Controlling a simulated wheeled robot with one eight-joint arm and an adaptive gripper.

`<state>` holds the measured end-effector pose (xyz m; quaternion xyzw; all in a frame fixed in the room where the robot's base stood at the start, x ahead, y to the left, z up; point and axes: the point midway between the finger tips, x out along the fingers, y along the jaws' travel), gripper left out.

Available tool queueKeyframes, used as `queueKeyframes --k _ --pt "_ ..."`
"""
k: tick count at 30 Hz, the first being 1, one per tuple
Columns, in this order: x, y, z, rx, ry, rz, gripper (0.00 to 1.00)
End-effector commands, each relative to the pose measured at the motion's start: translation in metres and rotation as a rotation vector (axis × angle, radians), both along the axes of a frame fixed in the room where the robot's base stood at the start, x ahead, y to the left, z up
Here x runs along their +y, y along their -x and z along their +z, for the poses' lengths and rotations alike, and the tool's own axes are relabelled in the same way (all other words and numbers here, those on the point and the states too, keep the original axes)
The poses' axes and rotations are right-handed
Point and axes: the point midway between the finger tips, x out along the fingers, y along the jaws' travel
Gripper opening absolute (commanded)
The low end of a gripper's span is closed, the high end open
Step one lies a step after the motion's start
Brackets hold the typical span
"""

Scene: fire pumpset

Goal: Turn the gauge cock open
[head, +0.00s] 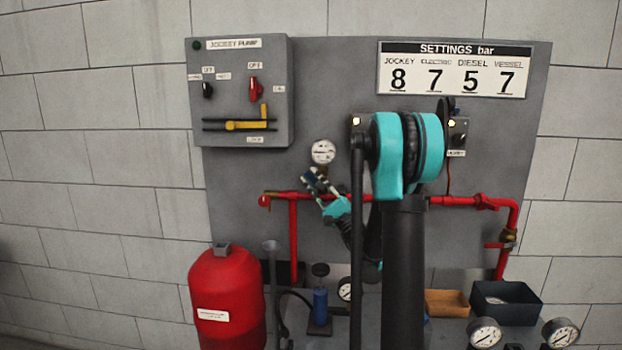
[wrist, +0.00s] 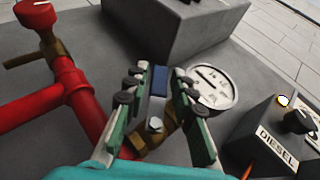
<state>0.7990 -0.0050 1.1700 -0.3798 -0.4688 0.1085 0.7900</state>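The gauge cock (wrist: 150,138) is a brass fitting below a round white gauge (wrist: 212,88) in the wrist view. A narrow blue piece, apparently its lever (wrist: 159,80), stands up between my fingers, with a grey nut nearer the camera. My gripper (wrist: 156,88) is open. Its two fingers stand either side of the blue piece, with a visible gap on both sides. In the head view, my gripper (head: 314,178) is just below the gauge (head: 323,152), above the red pipe, and hides the cock there.
A red pipe (head: 448,201) runs along the grey panel. The jockey pump box (head: 240,120) is at upper left. The diesel switch box (wrist: 275,135) is right of my gripper in the wrist view. A red vessel (head: 226,290) stands at lower left.

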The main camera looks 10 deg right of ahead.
Motion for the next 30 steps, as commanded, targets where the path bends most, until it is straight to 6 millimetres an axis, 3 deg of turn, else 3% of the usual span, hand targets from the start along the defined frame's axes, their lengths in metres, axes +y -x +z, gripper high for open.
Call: queueKeyframes --k 15,29,30 --pt "-0.051 0.05 -0.062 0.0 0.0 -0.003 0.25" --pt "-0.058 0.058 -0.072 0.001 0.0 -0.001 0.25" --pt "-0.058 0.058 -0.072 0.001 0.0 -0.001 0.21"
